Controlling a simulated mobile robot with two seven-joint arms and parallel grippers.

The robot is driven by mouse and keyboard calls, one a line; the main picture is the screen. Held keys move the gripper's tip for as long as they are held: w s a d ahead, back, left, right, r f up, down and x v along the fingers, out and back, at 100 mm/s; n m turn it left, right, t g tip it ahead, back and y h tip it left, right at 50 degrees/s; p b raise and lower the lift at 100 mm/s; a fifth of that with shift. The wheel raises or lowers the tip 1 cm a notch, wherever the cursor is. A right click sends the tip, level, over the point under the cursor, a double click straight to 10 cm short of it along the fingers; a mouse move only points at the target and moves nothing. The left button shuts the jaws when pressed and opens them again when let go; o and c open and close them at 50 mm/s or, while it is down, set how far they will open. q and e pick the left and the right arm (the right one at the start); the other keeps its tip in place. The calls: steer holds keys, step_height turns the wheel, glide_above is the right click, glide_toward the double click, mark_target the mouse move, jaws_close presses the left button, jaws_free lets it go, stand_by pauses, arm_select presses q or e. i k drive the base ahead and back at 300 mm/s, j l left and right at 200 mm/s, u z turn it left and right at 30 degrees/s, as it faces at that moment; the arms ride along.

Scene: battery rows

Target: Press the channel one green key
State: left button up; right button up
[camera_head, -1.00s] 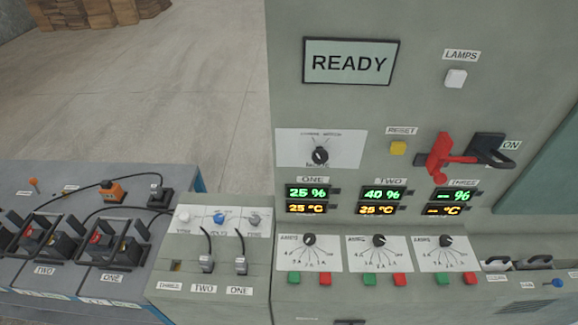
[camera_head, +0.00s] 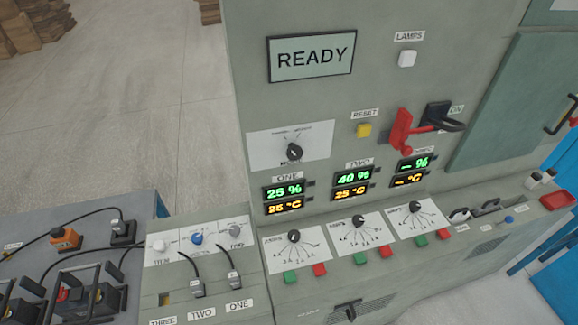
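The channel one green key (camera_head: 291,277) sits on the sloped front panel of the grey cabinet, below the leftmost amps dial (camera_head: 294,236). The channel one red key (camera_head: 320,269) is just right of it. Above the dial, the channel one display (camera_head: 284,198) reads 25 % in green and 25 °C in orange. A sign (camera_head: 311,58) reads READY. Neither of my grippers is in view.
Two more green and red key pairs, with dials, lie to the right. A red lever (camera_head: 401,130) and yellow reset button (camera_head: 364,130) are above. A lower box (camera_head: 207,265) with two plugged cables stands left, beside a battery bench. A black handle (camera_head: 348,309) protrudes below the keys.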

mark_target(290, 277)
steer(key=l+u, duration=0.5)
steer(key=l, duration=0.15)
steer(key=l+u, duration=0.5)
steer(key=l, duration=0.15)
